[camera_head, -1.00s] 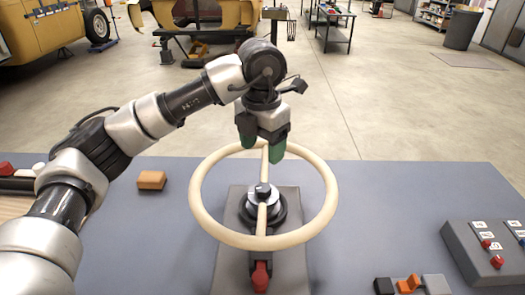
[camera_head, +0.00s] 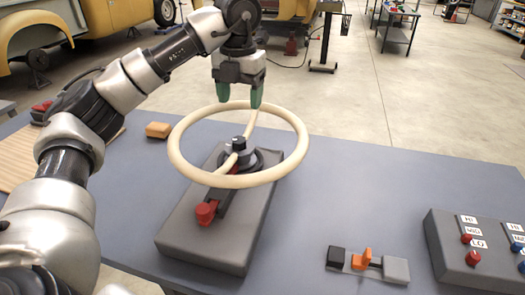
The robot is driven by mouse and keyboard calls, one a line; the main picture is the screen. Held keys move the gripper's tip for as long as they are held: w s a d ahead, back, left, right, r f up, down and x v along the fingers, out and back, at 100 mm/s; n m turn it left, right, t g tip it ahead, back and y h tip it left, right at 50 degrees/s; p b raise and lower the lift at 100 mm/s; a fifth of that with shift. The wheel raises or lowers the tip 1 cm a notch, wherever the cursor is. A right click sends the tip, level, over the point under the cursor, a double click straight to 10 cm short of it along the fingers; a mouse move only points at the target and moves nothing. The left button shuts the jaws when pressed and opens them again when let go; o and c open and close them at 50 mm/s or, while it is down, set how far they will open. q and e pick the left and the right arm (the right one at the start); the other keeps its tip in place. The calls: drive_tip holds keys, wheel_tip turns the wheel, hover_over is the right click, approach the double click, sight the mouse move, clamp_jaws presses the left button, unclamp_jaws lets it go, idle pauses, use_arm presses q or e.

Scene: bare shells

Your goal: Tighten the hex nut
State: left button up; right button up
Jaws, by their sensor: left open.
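A cream steering wheel (camera_head: 176,158) is mounted on a grey block (camera_head: 190,225) on the bench. At its hub, a dark nut (camera_head: 239,143) sits on a pale collar; its faces are too small to make out. My left gripper (camera_head: 240,94) points down with its green fingertips apart and nothing between them. In the picture its tips lie at the wheel's far rim, above and beyond the nut. I cannot tell whether they touch the rim. My right gripper is out of view.
A red knob (camera_head: 206,212) sits on the block's near part. An orange block (camera_head: 158,130) lies to the left. An orange lever switch (camera_head: 362,258) and a control box (camera_head: 440,235) with coloured knobs are at right. The blue-grey bench (camera_head: 370,185) between is clear.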

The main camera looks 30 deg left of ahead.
use_arm(q)
hover_over(239, 139)
wheel_tip(239, 139, down, 5)
drive_tip(key=shift+a+r, duration=0.1)
wheel_tip(239, 139, down, 5)
drive_tip(key=shift+f, duration=0.6)
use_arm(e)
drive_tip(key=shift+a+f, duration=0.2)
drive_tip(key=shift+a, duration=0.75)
